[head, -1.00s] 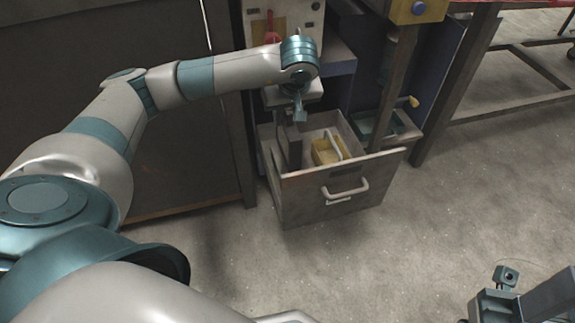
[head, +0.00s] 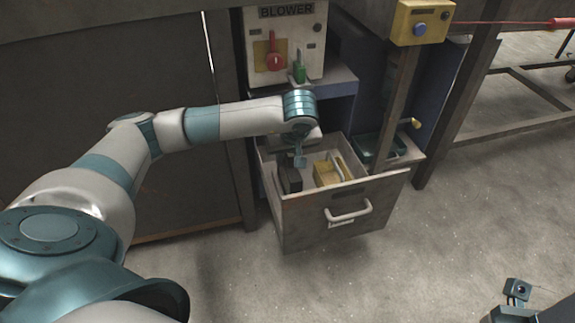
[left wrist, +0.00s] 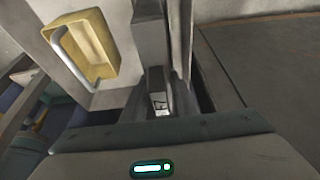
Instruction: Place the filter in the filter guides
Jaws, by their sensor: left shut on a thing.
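My left gripper (head: 300,161) reaches down into the open drawer (head: 345,232). It appears shut on a dark grey block (head: 290,180) at the drawer's left side; the grip itself is mostly hidden. In the left wrist view a grey upright piece (left wrist: 151,32) stands straight ahead of the gripper. A yellow tray-like piece with a pale handle (head: 326,174) lies in the drawer to the right, apart from the gripper; it also shows in the left wrist view (left wrist: 92,42). I cannot tell which piece is the filter or the guides. My right gripper (head: 517,292) shows only partly at bottom right.
A blower panel (head: 287,40) with a red knob is above the drawer. A post with a yellow switch box (head: 421,22) stands right of the drawer. The floor in front is clear.

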